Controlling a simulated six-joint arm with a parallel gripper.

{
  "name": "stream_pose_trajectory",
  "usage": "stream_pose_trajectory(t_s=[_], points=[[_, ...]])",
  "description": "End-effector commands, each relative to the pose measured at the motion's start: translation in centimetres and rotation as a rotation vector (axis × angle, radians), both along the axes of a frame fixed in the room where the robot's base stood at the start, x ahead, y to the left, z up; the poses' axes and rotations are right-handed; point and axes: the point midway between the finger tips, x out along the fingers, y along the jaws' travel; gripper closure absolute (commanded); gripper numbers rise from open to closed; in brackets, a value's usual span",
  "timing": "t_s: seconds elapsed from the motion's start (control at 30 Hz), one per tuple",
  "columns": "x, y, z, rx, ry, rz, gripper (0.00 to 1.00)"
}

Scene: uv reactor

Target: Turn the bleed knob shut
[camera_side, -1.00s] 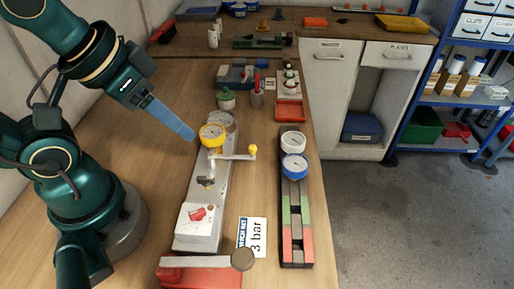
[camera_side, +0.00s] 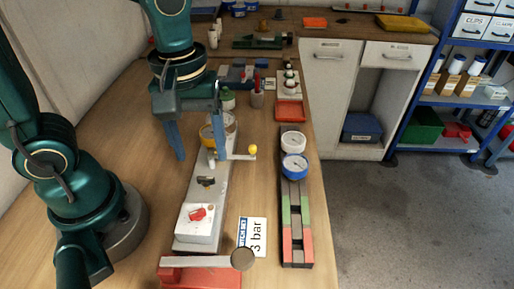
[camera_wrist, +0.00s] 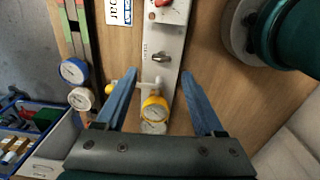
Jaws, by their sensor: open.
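A grey panel (camera_side: 188,224) lies lengthwise on the bench. A small dark winged knob (camera_side: 206,181) sits midway along it and also shows in the wrist view (camera_wrist: 160,57); I take it for the bleed knob, but the small label beside it is unreadable. A yellow-rimmed gauge (camera_wrist: 154,108) stands behind the knob, with a side pipe ending in a yellow tip (camera_side: 252,151). My gripper (camera_side: 200,158) points down, open and empty. Its blue fingers straddle the gauge area in the side view, apart from the knob. In the wrist view the knob lies just beyond the fingertips (camera_wrist: 159,74).
A rack (camera_side: 296,257) with a white gauge (camera_side: 293,141), a blue gauge (camera_side: 294,166) and coloured blocks stands to the right. A "3 bar" card (camera_side: 252,237) lies between. A red base with a grey lever (camera_side: 205,262) is at the front. Bottles and trays stand behind.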

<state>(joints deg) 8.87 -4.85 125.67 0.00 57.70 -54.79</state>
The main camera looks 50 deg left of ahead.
Motion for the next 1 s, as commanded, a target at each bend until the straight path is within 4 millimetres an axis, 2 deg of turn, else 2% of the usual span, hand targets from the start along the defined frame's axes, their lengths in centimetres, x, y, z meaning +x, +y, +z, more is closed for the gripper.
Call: stream_pose_trajectory(t_s=[0.53,0.9,0.93,1.0], points=[[-0.3,-0.2,-5.1,0.005,0.03,-0.016,0.3],[-0.3,-0.2,-5.6,0.004,0.025,-0.016,0.3],[-0.3,-0.2,-5.6,0.004,0.025,-0.016,0.38],[-0.3,-0.2,-5.6,0.004,0.025,-0.016,0.64]])
